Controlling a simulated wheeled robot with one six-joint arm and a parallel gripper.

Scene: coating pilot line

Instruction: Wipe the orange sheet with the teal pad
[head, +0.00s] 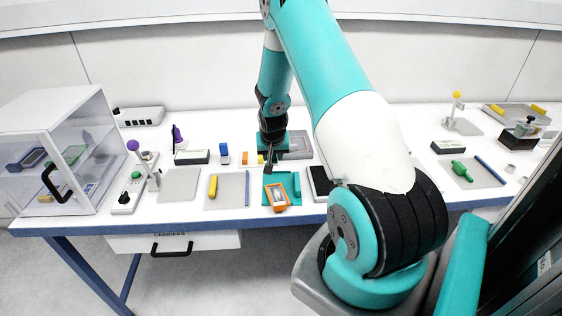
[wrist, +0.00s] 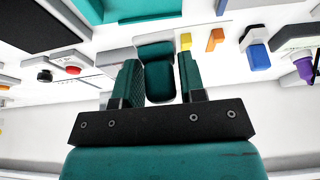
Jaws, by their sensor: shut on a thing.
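My gripper (head: 268,160) points down over the middle of the bench, behind the teal tray (head: 282,182). In the wrist view my gripper (wrist: 160,80) is shut on the teal pad (wrist: 160,82), which sits between the two dark teal fingers. The pad's underside is hidden, and I cannot tell whether it touches anything below. An orange-edged sheet with a pale middle (head: 270,190) lies at an angle on the teal tray, nearer the bench's front edge than my gripper. The teal tray's edge also shows at the top of the wrist view (wrist: 135,8).
Blue (head: 224,152), orange (head: 245,157) and yellow blocks stand left of my gripper. A grey tray (head: 300,143) lies behind it to the right. A dark-framed panel (head: 319,180) lies right of the teal tray. A clear cabinet (head: 80,150) stands at the far left.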

